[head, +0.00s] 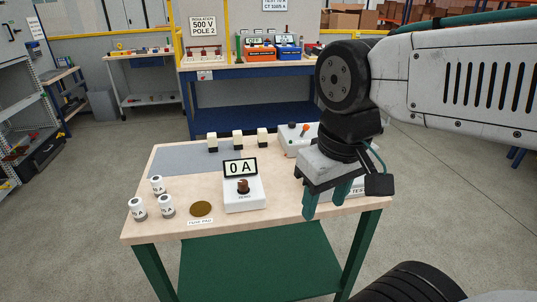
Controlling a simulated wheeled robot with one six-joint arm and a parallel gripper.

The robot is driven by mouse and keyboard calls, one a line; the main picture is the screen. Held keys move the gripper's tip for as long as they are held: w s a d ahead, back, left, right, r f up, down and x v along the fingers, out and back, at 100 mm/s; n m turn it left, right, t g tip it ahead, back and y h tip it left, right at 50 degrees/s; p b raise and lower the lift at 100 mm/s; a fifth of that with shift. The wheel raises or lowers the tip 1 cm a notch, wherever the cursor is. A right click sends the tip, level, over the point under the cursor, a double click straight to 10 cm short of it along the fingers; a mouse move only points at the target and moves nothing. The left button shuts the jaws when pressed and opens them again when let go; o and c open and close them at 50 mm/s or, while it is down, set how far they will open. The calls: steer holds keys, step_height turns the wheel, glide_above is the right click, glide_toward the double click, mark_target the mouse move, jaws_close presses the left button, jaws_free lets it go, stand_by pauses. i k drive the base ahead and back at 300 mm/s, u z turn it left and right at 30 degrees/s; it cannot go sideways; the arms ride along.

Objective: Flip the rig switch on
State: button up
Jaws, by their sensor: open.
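My gripper (326,200) points down over the right part of the wooden bench (272,218), its two green fingers apart with nothing between them. A white box partly hidden behind the gripper bears a label (358,191) that seems to begin "TEST". A second white box (291,150) behind the gripper has an orange-topped and a dark-topped part standing on it. A meter box (243,200) left of the gripper reads "0 A" and has a brown knob (243,186). I cannot tell which part is the rig switch; it may be hidden by my gripper.
Several white cylinders, one of them here (139,208), stand at the bench's left beside a brown disc (201,209). Cream blocks (238,140) stand along the back edge by a grey mat (190,158). A blue bench (255,118) stands behind.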

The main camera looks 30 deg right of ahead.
mark_target(307, 126)
steer(key=z, duration=0.55)
steer(key=k, duration=0.65)
steer(key=z, duration=0.65)
steer(key=i, duration=0.95)
steer(key=u, duration=0.85)
steer(key=i, duration=0.25)
steer(key=u, duration=0.3)
